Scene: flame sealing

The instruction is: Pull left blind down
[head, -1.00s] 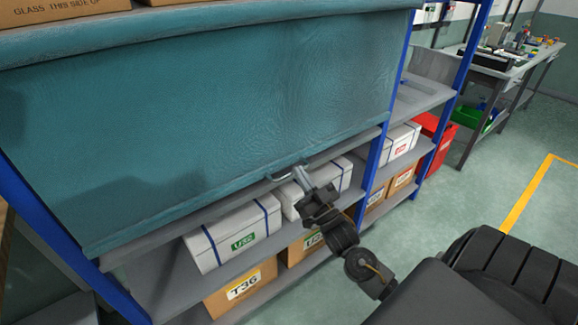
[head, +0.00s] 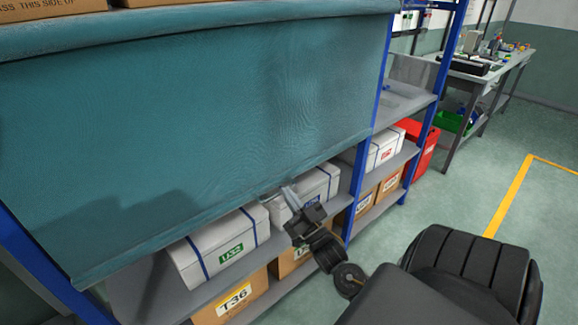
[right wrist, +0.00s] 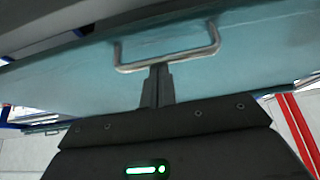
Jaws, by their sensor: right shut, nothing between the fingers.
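The left blind (head: 200,120) is a teal sheet hanging over the front of the left shelf bay, its lower edge just above the white boxes on the lower shelf. Its metal U-shaped handle (right wrist: 170,65) shows clearly in the right wrist view, on the teal surface. My right gripper (head: 288,192) is at the blind's lower edge by the handle. In the right wrist view its fingers (right wrist: 156,72) are shut together and empty, with the tips at the handle's crossbar; whether they touch it I cannot tell. My left gripper is not in view.
White boxes (head: 205,262) and cardboard boxes (head: 245,300) sit on the lower shelves under the blind. A blue shelf post (head: 367,165) stands right of the gripper. A red bin (head: 423,148) and workbench (head: 520,62) are beyond. Open floor (head: 455,190) lies at right.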

